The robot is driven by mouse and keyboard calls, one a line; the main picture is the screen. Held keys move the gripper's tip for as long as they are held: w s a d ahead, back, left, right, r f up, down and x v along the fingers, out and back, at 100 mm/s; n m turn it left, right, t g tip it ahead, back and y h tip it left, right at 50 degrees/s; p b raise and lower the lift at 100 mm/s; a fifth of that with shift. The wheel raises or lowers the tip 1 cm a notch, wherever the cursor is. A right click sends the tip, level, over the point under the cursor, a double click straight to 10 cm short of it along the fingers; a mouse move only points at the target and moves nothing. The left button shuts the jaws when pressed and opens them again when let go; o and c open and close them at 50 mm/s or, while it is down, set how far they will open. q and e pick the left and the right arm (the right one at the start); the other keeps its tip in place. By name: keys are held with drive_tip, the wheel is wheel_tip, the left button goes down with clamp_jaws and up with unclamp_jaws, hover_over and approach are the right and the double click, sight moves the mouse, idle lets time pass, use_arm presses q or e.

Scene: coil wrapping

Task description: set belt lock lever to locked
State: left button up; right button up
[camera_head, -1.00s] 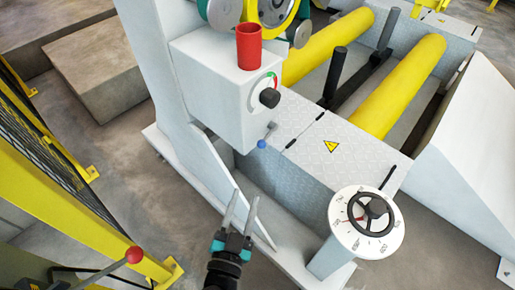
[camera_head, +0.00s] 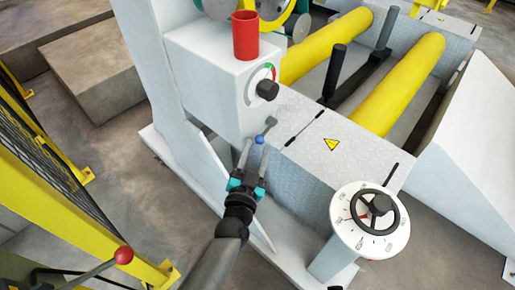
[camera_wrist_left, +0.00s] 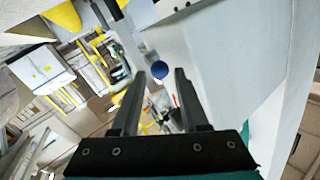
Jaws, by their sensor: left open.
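A small grey lever (camera_head: 269,124) with a blue ball knob (camera_head: 261,140) sits low on the right side of the white control box, in the head view. It points down and slightly left. I take it for the belt lock lever. My left gripper (camera_head: 256,151) is open at the blue knob, its fingers pointing up at it. In the left wrist view the blue knob (camera_wrist_left: 159,69) appears between the two fingertips (camera_wrist_left: 160,76). I cannot tell whether the fingers touch it. My right gripper is not in view.
The white control box (camera_head: 209,87) carries a red cylinder (camera_head: 245,36) and a black dial knob (camera_head: 267,90). A handwheel (camera_head: 377,205) stands at the right, near the textured metal block (camera_head: 318,150). A red-knobbed lever (camera_head: 123,255) and yellow fence (camera_head: 60,200) are at the left.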

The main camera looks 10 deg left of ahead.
use_arm(q)
drive_tip(key=shift+w, duration=0.75)
drive_tip(key=shift+c, duration=0.2)
clamp_jaws()
idle(0.8)
